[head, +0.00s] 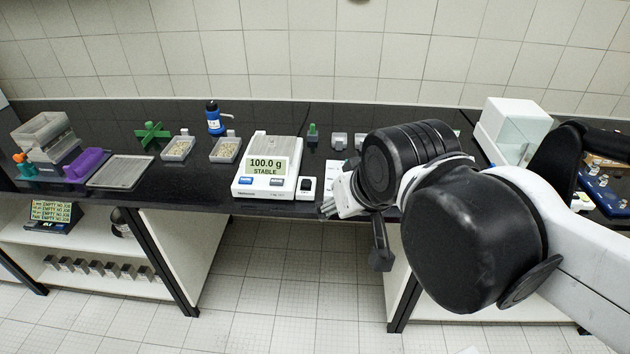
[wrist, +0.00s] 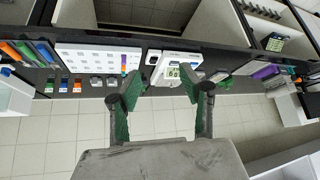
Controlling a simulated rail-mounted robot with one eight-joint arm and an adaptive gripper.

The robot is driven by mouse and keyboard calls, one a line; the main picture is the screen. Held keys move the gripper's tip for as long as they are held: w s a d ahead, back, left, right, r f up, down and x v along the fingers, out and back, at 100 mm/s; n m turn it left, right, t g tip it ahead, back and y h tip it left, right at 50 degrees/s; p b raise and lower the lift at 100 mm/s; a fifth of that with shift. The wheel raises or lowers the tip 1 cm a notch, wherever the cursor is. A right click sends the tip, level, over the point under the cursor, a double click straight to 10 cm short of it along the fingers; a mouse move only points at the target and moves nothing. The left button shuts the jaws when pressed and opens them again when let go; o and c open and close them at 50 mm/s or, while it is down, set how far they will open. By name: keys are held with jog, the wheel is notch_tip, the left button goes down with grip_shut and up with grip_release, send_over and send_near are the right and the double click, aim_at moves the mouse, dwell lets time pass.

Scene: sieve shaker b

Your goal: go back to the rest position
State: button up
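My gripper (wrist: 160,92) shows in the wrist view with its two green-padded fingers apart and nothing between them. In the head view my arm reaches in from the right edge, and its black wrist joints hide most of the gripper. The bench lies beyond the fingers in the wrist view, with the white balance (wrist: 172,68) seen between and past the fingertips. In the head view the balance (head: 268,165) reads 100.0 g, STABLE, and its pan looks empty. I see no contact between gripper and bench.
A white box-shaped device (head: 507,128) stands right, behind my arm. The floor in front is clear.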

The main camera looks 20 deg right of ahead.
jog(key=shift+s+f, duration=0.65)
jog(key=shift+f, duration=0.05)
notch_tip(320, 180, down, 8)
jog(key=b, duration=0.8)
